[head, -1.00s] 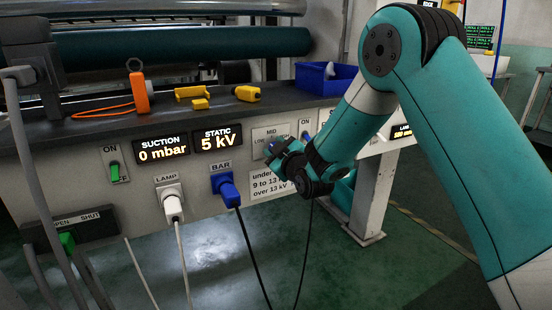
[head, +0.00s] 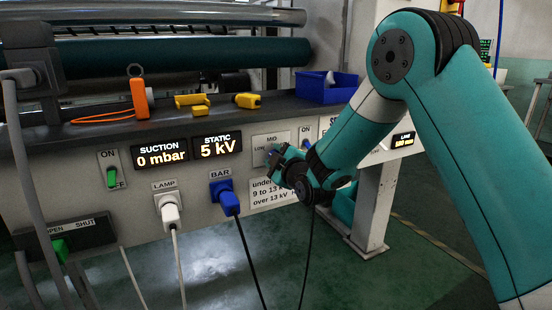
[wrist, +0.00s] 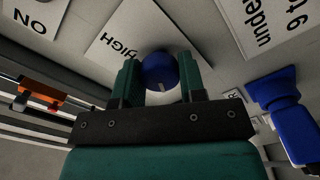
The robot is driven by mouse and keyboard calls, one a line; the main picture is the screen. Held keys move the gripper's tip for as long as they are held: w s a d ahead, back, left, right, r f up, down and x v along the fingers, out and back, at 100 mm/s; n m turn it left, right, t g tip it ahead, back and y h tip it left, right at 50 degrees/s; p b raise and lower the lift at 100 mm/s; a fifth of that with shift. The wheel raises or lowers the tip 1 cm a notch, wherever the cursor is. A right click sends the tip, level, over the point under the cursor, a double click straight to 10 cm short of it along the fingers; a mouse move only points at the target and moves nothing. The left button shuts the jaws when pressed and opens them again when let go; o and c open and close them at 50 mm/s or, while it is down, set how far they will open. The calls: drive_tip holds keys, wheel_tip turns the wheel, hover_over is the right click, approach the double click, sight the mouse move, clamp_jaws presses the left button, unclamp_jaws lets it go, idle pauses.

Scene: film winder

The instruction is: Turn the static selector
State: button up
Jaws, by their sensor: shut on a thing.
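The static selector is a round blue knob (wrist: 159,70) with a pale mark on its rim. It sits on a white plate (wrist: 122,42) whose word HIGH shows in the wrist view. In the head view the plate (head: 266,142) shows MID, and my gripper hides the knob. My gripper (head: 273,160) is at the panel, its fingers on both sides of the knob and shut on it. The wrist view shows the teal fingers (wrist: 160,76) gripping it. The STATIC display (head: 216,142) reads 5 kV.
A blue BAR plug (head: 225,195) and a white LAMP plug (head: 170,212) stick out left of the selector. A notice (head: 268,192) with kV ranges is below it. A blue switch (head: 306,142) is close on the right. Yellow parts and a blue bin (head: 326,88) lie on the ledge above.

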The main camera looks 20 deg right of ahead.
drive_tip(key=o, duration=0.9)
drive_tip(key=shift+s+d+b, duration=0.5)
drive_tip(key=shift+s+b, duration=0.95)
drive_tip(key=shift+s, duration=1.4)
drive_tip(key=shift+s+d+b, duration=0.45)
drive_tip(key=shift+s+b, duration=1)
drive_tip(key=shift+s, duration=1.45)
drive_tip(key=shift+s+d+b, duration=0.5)
drive_tip(key=shift+s+b, duration=0.95)
drive_tip(key=shift+s, duration=1.4)
